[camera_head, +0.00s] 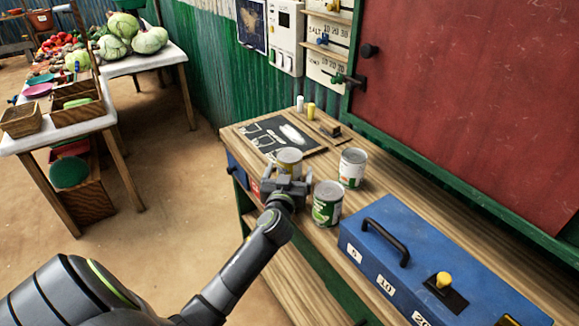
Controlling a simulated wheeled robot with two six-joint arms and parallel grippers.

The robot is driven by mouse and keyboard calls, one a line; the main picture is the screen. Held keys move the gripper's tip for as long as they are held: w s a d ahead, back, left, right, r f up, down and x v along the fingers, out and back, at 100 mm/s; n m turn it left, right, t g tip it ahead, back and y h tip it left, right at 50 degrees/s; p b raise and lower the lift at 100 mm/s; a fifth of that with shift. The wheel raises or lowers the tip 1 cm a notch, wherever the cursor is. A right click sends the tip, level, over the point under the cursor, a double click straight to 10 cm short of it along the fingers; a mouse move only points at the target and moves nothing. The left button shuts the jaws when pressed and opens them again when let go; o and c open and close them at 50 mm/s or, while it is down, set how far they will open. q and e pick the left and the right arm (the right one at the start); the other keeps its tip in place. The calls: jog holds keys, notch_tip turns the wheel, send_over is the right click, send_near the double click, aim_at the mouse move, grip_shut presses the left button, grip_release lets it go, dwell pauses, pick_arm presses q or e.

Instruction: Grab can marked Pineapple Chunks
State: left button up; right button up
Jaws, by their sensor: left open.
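Three metal cans stand upright on the wooden counter (395,215). One can with a yellowish label (289,160) is right at my left gripper (287,178), which partly hides it. A can with a green and white label (327,205) stands just right of the gripper, nearer to me. A can with a white label (352,168) stands farther back to the right. The lettering is too small to read, so I cannot tell which is marked Pineapple Chunks. My left gripper is open; I cannot tell whether its fingers touch the yellowish can. My right gripper is out of view.
A blue box (405,255) with a black handle and yellow knob fills the counter's right. A dark chalkboard (275,137) lies behind the cans, near small white and yellow cylinders (305,107). A red board (470,100) rises behind. A produce table (70,125) stands left.

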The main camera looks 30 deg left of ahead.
pick_arm(q)
jog(key=shift+w+a, duration=0.3)
jog(key=shift+w, duration=0.2)
jog(key=shift+c, duration=0.5)
jog(key=c, duration=1.2)
